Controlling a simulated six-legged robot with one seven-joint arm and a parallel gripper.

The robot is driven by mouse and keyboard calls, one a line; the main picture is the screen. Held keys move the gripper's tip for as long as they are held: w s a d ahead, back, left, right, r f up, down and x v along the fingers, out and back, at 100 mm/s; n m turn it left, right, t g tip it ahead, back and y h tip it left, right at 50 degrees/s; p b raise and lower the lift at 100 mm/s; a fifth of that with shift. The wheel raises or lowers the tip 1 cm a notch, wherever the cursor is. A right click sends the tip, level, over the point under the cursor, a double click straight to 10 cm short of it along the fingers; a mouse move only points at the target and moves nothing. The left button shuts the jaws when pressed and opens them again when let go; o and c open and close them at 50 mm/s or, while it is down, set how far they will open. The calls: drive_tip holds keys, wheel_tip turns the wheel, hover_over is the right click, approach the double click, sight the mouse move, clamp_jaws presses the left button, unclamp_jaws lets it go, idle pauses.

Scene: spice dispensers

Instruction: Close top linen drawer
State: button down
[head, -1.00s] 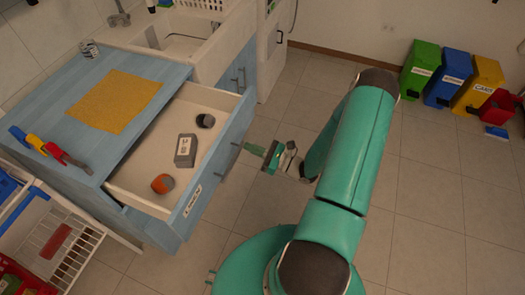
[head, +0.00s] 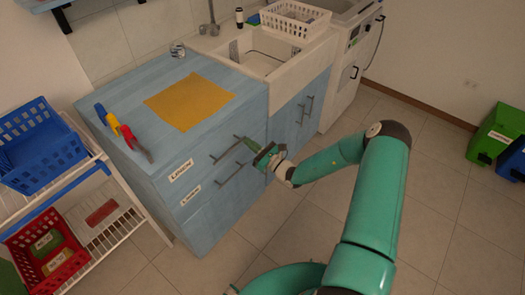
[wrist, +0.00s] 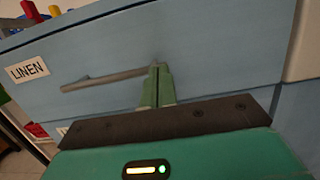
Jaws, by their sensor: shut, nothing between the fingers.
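The top linen drawer (head: 210,160) of the blue cabinet is flush with the cabinet front in the head view. Its front, with a "LINEN" label and a bar handle, fills much of the wrist view (wrist: 200,60). My gripper (head: 249,143) is at the right end of the drawer's handle (head: 227,152). In the wrist view my gripper's green fingers (wrist: 158,85) are together, against or very near the drawer front beside the handle's right end. Nothing is between them. The inside of the drawer is hidden.
A lower linen drawer (head: 218,190) is shut below. A yellow cloth (head: 190,100) and pliers-like tools (head: 122,130) lie on the cabinet top. A white rack with baskets (head: 40,150) stands left, a sink (head: 280,50) right. The floor in front is clear.

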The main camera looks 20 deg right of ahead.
drive_tip(key=shift+x, duration=0.75)
drive_tip(key=shift+w+a, duration=0.1)
drive_tip(key=shift+w, duration=0.05)
